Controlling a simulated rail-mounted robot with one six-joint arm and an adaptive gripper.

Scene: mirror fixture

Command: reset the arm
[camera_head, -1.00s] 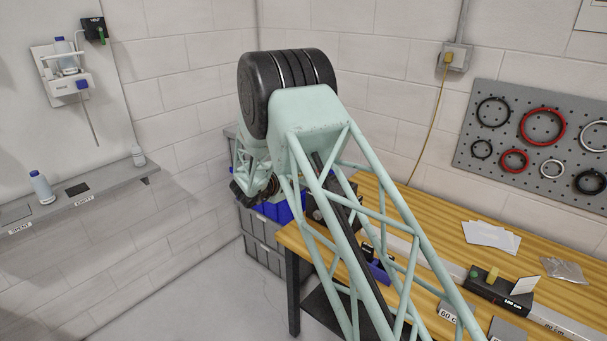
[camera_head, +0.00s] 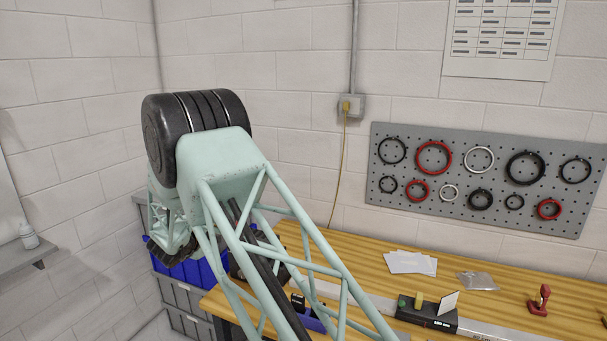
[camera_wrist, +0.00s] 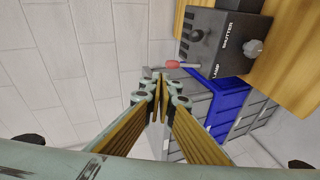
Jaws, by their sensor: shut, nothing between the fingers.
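My gripper (camera_wrist: 157,104) shows in the wrist view with its two ribbed yellow-brown fingers together and nothing between them. It hangs in free air, with the white brick wall on its left and a blue bin (camera_wrist: 229,106) to its right in the picture. My arm (camera_head: 222,160), pale green lattice with a thick black joint, crosses the head view from bottom centre to upper left. The gripper's fingers cannot be made out in the head view.
A black control box (camera_wrist: 220,40) marked SHUTTER and LAMP, with a red-tipped lever, sits at the wooden bench's edge (camera_head: 350,265). Grey crates (camera_head: 185,300) stand left of the bench. A pegboard (camera_head: 480,180) with rings hangs behind. A shelf (camera_head: 25,255) is far left.

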